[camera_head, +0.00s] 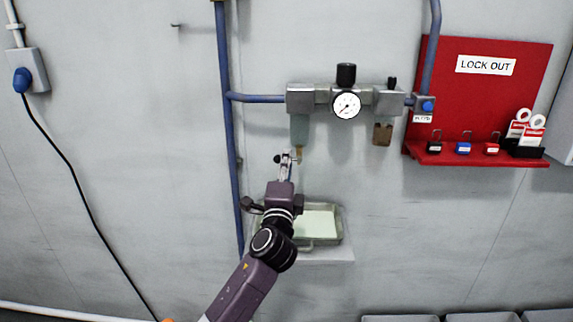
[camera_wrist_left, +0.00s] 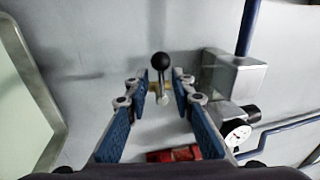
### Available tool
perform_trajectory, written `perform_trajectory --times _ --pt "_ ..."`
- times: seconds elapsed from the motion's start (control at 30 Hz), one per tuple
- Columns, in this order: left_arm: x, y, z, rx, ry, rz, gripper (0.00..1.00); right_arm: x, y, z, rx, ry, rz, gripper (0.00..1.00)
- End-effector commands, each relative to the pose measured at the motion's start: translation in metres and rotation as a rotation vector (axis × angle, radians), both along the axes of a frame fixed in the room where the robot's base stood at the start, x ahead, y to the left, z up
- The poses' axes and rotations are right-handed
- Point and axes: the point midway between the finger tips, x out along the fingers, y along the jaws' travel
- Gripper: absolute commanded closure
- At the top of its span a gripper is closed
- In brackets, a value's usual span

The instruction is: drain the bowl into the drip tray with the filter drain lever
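The drain lever (camera_wrist_left: 161,62) shows in the left wrist view as a short stem with a black ball knob, with brass around its base. My left gripper (camera_wrist_left: 168,92) is open, with its two blue-padded fingers on either side of the lever; whether they touch it I cannot tell. In the head view my left gripper (camera_head: 287,163) is just below the translucent greenish filter bowl (camera_head: 299,130), which has a brass-coloured lower end. The drip tray (camera_head: 341,226) sits lower on the wall, its left part hidden by my arm, with a pale green inside. My right gripper is not in view.
The grey regulator unit with a pressure gauge (camera_head: 346,106) is above. A blue vertical pipe (camera_head: 229,150) runs left of the bowl. The red lock-out board (camera_head: 490,100) is at the right. Grey bins (camera_head: 484,317) line the bottom right edge.

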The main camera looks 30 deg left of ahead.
Motion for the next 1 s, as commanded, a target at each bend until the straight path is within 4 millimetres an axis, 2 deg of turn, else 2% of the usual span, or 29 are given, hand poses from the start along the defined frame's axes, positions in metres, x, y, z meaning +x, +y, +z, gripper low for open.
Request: perform_trajectory --times 0.17,0.27,0.7,0.83,1.0 --pt "-0.002 -0.001 0.0 0.001 -0.001 -0.001 0.77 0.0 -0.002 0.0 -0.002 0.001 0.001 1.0" --pt "-0.011 -0.006 -0.003 0.001 -0.001 -0.002 0.77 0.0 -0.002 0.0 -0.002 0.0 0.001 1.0" --pt "-0.089 -0.038 -0.02 -0.001 0.002 -0.001 0.77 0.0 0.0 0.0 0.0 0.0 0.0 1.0" --pt "-0.102 -0.043 -0.023 0.0 0.001 0.0 0.77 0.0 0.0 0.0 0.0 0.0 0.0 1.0" --pt "-0.109 -0.046 -0.023 -0.001 0.0 0.0 0.77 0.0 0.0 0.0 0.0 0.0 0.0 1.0"
